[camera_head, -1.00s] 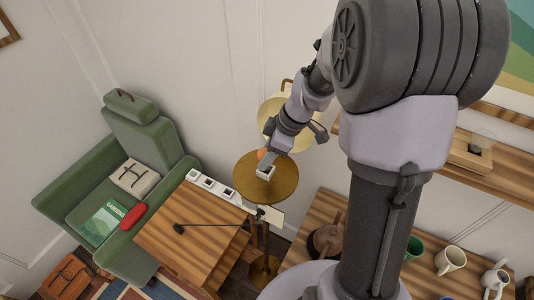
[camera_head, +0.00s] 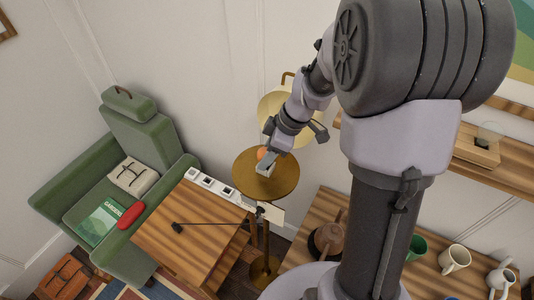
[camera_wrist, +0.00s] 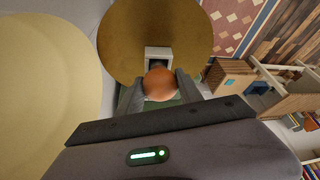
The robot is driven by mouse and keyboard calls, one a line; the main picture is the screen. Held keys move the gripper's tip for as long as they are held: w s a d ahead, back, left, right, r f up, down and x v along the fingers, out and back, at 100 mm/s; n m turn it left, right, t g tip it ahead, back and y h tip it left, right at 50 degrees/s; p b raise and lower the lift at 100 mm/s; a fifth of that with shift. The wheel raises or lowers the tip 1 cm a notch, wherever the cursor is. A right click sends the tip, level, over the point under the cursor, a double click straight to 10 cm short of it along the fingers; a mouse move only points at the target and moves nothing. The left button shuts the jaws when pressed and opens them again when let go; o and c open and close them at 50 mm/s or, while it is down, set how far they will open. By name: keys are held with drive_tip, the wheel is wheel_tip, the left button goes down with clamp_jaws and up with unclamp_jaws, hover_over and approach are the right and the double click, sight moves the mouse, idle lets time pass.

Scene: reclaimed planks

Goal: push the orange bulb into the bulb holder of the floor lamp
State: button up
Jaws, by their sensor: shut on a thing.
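The orange bulb (camera_wrist: 160,84) is between the two fingers of my gripper (camera_wrist: 160,90), which is shut on it. In the head view the bulb (camera_head: 262,153) shows as a small orange patch beside my gripper (camera_head: 266,163). The square white bulb holder (camera_wrist: 158,53) with a dark opening stands on the round brass disc (camera_wrist: 125,45) of the floor lamp. In the wrist view the bulb is just below the opening and overlaps the holder's near edge; I cannot tell whether they touch.
The cream lampshade (camera_head: 270,108) is close behind my gripper. A wooden side table (camera_head: 190,235) with white sockets (camera_head: 210,185) and a green armchair (camera_head: 140,135) are at the left. A wooden bench (camera_head: 315,215) with mugs is at the lower right.

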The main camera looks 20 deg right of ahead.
drive_tip(key=shift+f+b, duration=0.4)
drive_tip(key=o, duration=1.4)
drive_tip(key=shift+r, duration=0.1)
